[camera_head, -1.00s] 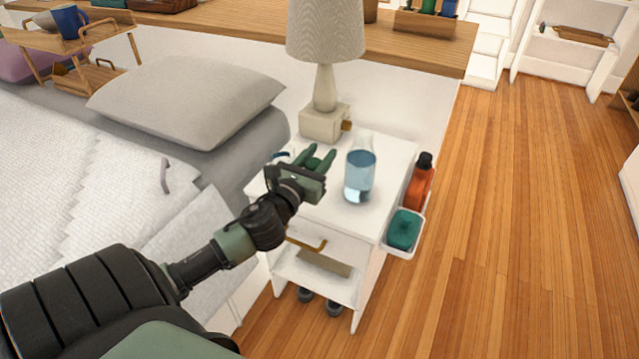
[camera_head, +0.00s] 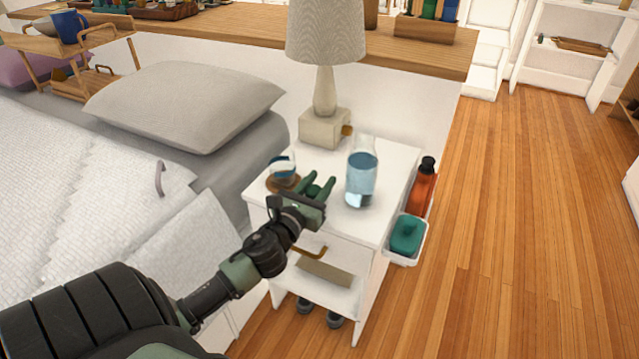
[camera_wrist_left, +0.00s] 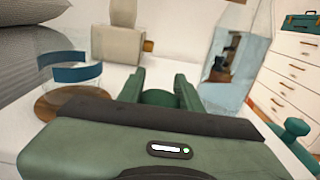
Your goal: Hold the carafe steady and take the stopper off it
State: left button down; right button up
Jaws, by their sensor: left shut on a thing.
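The clear glass carafe (camera_head: 361,178) with blue liquid stands upright on the white nightstand, and its neck shows no stopper on top. In the left wrist view the carafe (camera_wrist_left: 226,68) is right of the fingers. My left gripper (camera_head: 318,185) is left of the carafe, apart from it, above the nightstand top. It is shut on a small dark green rounded piece, seemingly the stopper (camera_wrist_left: 158,97), mostly hidden between the fingers. My right gripper is not in view.
A lamp (camera_head: 325,125) stands behind on the nightstand (camera_head: 385,205). A glass with a blue band (camera_head: 282,168) sits on a round wooden coaster (camera_head: 283,186) at the left. A side tray (camera_head: 408,252) holds an orange bottle (camera_head: 423,185) and a teal item (camera_head: 406,234).

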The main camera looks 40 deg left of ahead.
pick_arm(q)
jog(key=c, duration=1)
grip_release()
jog(key=shift+o, duration=0.2)
